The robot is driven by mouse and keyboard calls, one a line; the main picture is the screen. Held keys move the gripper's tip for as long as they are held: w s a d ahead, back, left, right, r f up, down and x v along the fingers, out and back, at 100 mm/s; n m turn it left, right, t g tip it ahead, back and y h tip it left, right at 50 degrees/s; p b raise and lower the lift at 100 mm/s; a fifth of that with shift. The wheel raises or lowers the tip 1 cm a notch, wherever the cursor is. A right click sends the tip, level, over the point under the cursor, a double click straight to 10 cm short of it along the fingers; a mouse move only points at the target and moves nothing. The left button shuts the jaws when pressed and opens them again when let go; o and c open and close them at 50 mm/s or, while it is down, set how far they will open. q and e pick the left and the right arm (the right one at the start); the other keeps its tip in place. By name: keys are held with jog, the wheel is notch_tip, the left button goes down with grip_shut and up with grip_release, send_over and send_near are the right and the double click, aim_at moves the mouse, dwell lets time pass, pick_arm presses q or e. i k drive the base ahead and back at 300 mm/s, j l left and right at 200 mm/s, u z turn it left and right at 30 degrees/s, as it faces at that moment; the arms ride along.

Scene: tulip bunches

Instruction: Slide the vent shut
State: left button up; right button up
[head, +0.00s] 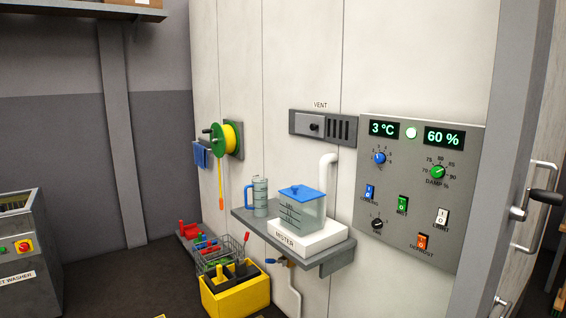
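The vent (350,121) is a grey plate on the pale wall, under a label reading VENT. A lighter sliding cover with a dark knob (314,127) sits over its left part. Several dark upright slots (339,130) show uncovered at its right part. Neither of my grippers is in the head view.
Right of the vent is a control panel (392,205) with dials and switches. Below is a shelf (255,224) with a blue-lidded mister tank (306,212) and a jug (260,190). A green and yellow reel (225,140) hangs left. Open floor lies at lower left.

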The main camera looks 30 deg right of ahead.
aim_at(307, 125)
jog(key=i+j+z, duration=0.1)
jog(key=i+z, duration=0.15)
jog(key=z, duration=0.25)
jog(key=i+j+z, duration=0.25)
jog(key=z, duration=0.2)
jog(key=i+j+z, duration=0.15)
jog(key=z, duration=0.35)
jog(key=i+j+z, duration=0.1)
jog(key=j+z, duration=0.35)
jog(key=i+j+z, duration=0.1)
jog(key=j+z, duration=0.4)
jog(key=l, duration=0.1)
